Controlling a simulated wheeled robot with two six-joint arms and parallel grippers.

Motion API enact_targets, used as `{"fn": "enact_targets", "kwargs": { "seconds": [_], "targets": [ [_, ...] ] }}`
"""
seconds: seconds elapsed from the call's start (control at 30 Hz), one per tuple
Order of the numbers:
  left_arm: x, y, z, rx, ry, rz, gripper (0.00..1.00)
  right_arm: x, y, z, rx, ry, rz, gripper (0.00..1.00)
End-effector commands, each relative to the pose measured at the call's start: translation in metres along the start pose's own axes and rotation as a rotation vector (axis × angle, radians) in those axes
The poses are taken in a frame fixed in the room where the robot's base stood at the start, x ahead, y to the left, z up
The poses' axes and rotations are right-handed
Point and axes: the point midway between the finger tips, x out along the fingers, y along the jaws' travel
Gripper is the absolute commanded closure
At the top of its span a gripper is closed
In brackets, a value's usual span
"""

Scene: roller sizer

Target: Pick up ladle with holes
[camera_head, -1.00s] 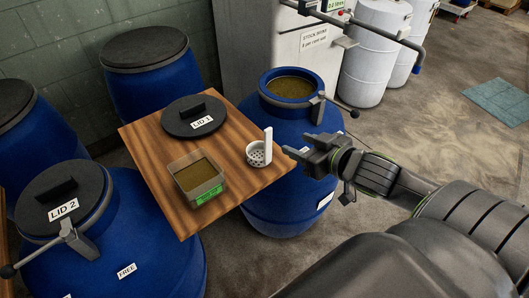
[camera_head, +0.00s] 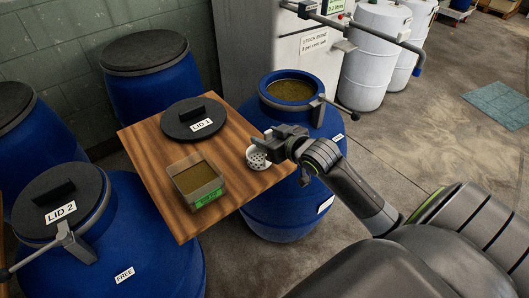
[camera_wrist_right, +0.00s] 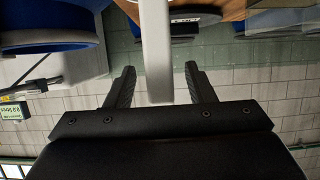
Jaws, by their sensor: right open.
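The white ladle with holes (camera_head: 257,160) stands at the right edge of the wooden table, its perforated cup partly visible. In the head view my right gripper (camera_head: 276,138) covers its upright handle. In the right wrist view the pale handle (camera_wrist_right: 156,50) reaches down between the two open fingers of the right gripper (camera_wrist_right: 158,88), with gaps on both sides. My left gripper is not in view.
The wooden table (camera_head: 155,165) also holds the black lid marked LID 1 (camera_head: 193,113) and a clear box (camera_head: 197,182) of brownish material. An open blue barrel (camera_head: 290,86) stands close behind my right gripper. Other blue barrels stand left.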

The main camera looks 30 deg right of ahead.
Motion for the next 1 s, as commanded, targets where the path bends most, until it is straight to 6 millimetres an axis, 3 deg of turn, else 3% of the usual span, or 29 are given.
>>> {"fn": "enact_targets", "kwargs": {
  "seconds": [0.2, 0.47, 0.83, 1.0],
  "targets": [
    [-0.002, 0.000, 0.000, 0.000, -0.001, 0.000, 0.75, 0.021, 0.000, -0.001, 0.001, 0.001, 0.000, 0.51],
    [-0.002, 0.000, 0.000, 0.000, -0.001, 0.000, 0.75, 0.022, 0.000, 0.000, -0.001, 0.001, 0.000, 0.51],
    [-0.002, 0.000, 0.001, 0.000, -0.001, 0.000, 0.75, 0.022, 0.000, 0.000, -0.001, 0.001, 0.000, 0.99],
    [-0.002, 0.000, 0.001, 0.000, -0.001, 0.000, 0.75, 0.022, 0.000, -0.001, -0.001, 0.002, 0.000, 0.99]
  ]
}}
